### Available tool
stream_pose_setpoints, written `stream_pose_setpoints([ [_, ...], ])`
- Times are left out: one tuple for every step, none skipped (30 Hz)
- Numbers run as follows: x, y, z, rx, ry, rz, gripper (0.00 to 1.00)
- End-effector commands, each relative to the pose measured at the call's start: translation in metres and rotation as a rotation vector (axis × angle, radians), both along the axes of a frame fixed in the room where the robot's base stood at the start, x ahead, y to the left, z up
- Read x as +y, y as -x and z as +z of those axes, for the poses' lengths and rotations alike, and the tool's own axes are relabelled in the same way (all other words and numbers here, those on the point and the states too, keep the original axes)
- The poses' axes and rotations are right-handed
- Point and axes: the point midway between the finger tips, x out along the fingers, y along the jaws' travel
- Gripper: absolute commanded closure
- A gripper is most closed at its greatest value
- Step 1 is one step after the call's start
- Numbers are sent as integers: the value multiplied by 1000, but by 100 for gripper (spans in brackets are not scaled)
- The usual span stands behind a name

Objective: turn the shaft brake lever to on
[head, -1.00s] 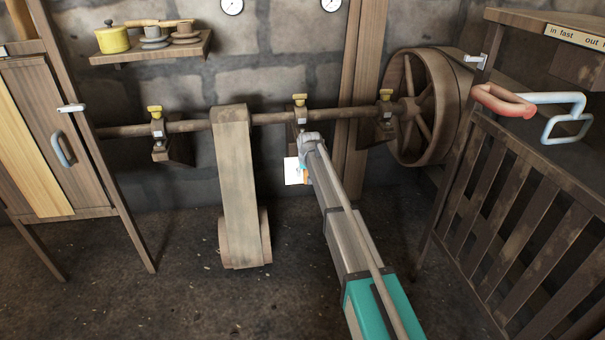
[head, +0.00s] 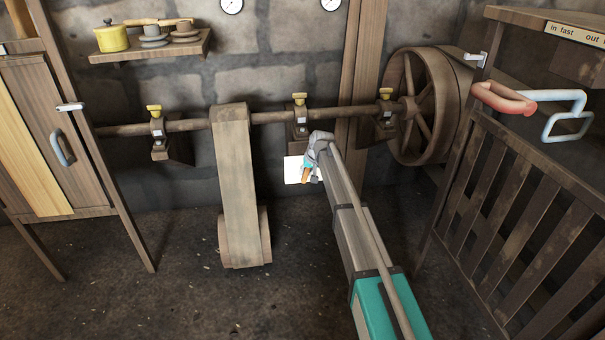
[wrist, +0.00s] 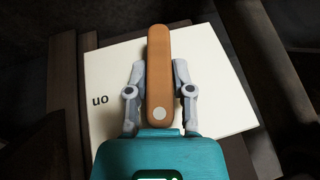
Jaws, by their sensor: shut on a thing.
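The shaft brake lever (wrist: 160,75) is an orange-brown bar with a pale round spot at its near end. It lies in front of a white plate (wrist: 105,72) marked with letters that look like "on" upside down. My gripper (wrist: 160,82) is shut on the lever, one grey finger on each side. In the head view the gripper (head: 311,172) is below the shaft, at the white plate (head: 292,170). A small orange part of the lever (head: 305,175) shows there; the rest is hidden by my gripper and arm.
A wooden shaft (head: 275,117) with yellow-topped bearings runs along the wall to a large wheel (head: 418,108). A belt (head: 238,190) hangs left of my arm. A slatted frame (head: 520,215) with red and pale-blue handles stands right. The floor between is clear.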

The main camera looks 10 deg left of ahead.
Motion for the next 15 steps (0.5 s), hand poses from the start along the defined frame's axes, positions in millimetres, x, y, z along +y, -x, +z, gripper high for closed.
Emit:
stream_pose_setpoints([
  [2, 1, -2, 10, -28, 2, 100],
  [1, 1, -2, 14, -44, 1, 100],
  [1, 1, -2, 21, -66, 1, 100],
  [1, 1, -2, 25, -82, 2, 100],
  [1, 1, -2, 29, -96, 2, 100],
  [1, 1, -2, 34, -113, 2, 100],
  [1, 1, -2, 37, -125, 2, 100],
  [1, 1, -2, 40, -135, 3, 100],
  [2, 1, -1, 43, -144, 3, 100],
  [2, 1, -1, 44, -150, 4, 100],
  [2, 1, -1, 45, -154, 4, 100],
  [2, 1, 0, 47, -159, 4, 100],
  [2, 1, 0, 47, -159, 4, 100],
  [2, 1, 0, 47, -159, 4, 100],
  [2, 1, 0, 47, -159, 4, 100],
])
